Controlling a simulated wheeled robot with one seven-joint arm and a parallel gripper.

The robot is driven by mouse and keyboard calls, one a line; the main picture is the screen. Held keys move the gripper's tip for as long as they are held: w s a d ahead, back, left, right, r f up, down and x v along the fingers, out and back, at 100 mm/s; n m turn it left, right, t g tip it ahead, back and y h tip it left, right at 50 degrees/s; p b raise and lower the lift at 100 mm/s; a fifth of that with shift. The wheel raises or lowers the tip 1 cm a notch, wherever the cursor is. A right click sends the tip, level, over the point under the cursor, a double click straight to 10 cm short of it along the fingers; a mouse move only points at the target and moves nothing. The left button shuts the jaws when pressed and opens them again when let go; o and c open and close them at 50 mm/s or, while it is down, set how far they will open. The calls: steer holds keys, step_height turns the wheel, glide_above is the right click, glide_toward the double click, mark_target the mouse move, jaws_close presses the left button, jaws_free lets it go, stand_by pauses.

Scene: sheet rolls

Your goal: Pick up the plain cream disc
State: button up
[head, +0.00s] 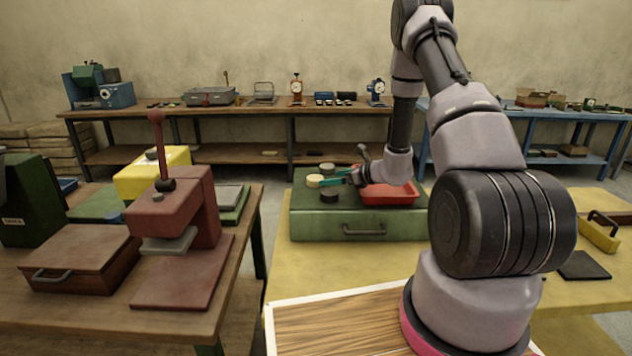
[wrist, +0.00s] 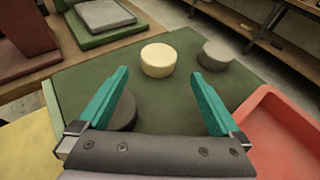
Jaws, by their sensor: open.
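The plain cream disc (wrist: 158,60) sits on the green box top (wrist: 75,82) in the wrist view, ahead of my fingertips and roughly centred between them. It also shows in the head view (head: 314,181), just left of my gripper. My gripper (wrist: 163,82) is open with teal fingers and holds nothing. A dark disc (wrist: 124,112) lies nearer, partly hidden by my left finger and the gripper body. A grey disc (wrist: 217,55) lies to the right of the cream disc. In the head view my gripper (head: 335,178) is low over the green box.
A red tray (head: 390,195) stands on the box, right of the discs and close to my gripper. A red press (head: 185,215) stands on the wooden table at left. The yellow table (head: 330,265) is clear in front of the green box.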

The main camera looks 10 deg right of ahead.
mark_target(319, 178)
steer(key=x, duration=0.6)
steer(key=shift+w+a+f, duration=0.2)
steer(key=shift+a, duration=0.1)
steer(key=c, duration=1.3)
